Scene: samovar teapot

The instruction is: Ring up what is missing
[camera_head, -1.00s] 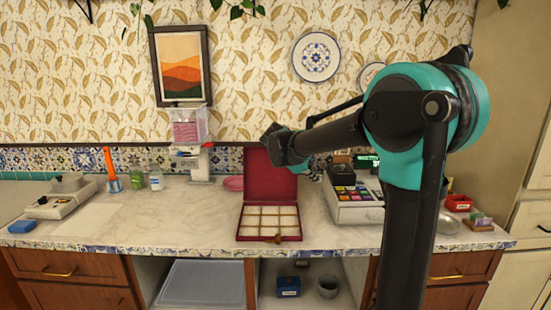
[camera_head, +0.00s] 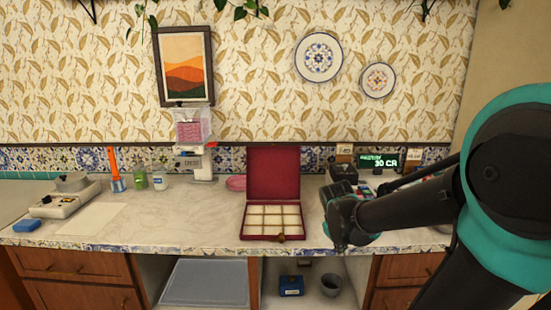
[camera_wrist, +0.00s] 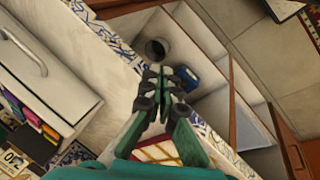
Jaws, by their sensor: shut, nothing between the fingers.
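The register's green-lit display (camera_head: 380,161) reads "30 CR" at the back right of the counter. My arm hides most of the register body in the head view. In the wrist view the pale register (camera_wrist: 50,65) is at the left, with a row of coloured keys (camera_wrist: 38,125). The red box (camera_head: 272,180) stands open on the counter, and its pale compartments look empty. My gripper (camera_head: 340,245) is right of the box, over the counter's front edge. In the wrist view my gripper (camera_wrist: 164,75) is shut and empty, with the lower cabinet openings beyond it.
A dispenser with pink contents (camera_head: 190,130), bottles (camera_head: 140,177), an orange-topped item (camera_head: 115,170) and a grey-white device (camera_head: 65,197) stand left. A blue box (camera_head: 291,286) and a grey cup (camera_head: 331,285) sit in the open shelf below. The counter left of the red box is partly clear.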

